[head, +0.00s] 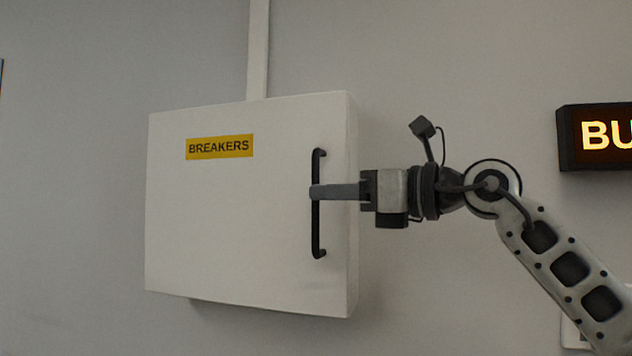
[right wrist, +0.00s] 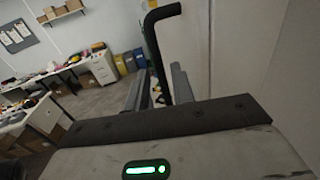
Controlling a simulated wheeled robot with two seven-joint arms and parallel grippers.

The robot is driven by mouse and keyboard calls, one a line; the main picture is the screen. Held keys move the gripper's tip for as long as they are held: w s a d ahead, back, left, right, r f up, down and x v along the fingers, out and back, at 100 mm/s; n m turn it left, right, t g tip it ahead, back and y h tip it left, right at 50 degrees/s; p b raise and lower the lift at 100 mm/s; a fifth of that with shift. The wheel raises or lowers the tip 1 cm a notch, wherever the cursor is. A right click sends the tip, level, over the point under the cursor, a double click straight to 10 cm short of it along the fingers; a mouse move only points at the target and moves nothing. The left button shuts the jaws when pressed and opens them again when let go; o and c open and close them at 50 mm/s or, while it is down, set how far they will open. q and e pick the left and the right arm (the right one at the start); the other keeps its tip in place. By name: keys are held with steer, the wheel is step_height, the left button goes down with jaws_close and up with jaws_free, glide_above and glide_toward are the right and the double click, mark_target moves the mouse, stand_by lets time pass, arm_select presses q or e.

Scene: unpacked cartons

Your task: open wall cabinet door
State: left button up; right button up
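The white wall cabinet (head: 230,220) has a yellow BREAKERS label on its front, and its door looks shut. A black vertical bar handle (head: 317,235) is near the door's right edge. My right gripper (head: 318,192) reaches in from the right, with its fingertips at the upper-middle part of the handle. In the right wrist view, the handle (right wrist: 157,45) runs down between the two fingers (right wrist: 158,75), which stand apart with a gap beside the bar. The gripper is open around the handle. My left gripper is in neither view.
A lit sign (head: 600,137) is on the wall at the right. A conduit (head: 258,50) runs up from the cabinet top. The right wrist view shows desks (right wrist: 75,72) and coloured bins (right wrist: 130,60) farther off, with bare floor before them.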

mark_target(315, 246)
steer(key=shift+p+x, duration=0.3)
steer(key=shift+x, duration=1.3)
jaws_close()
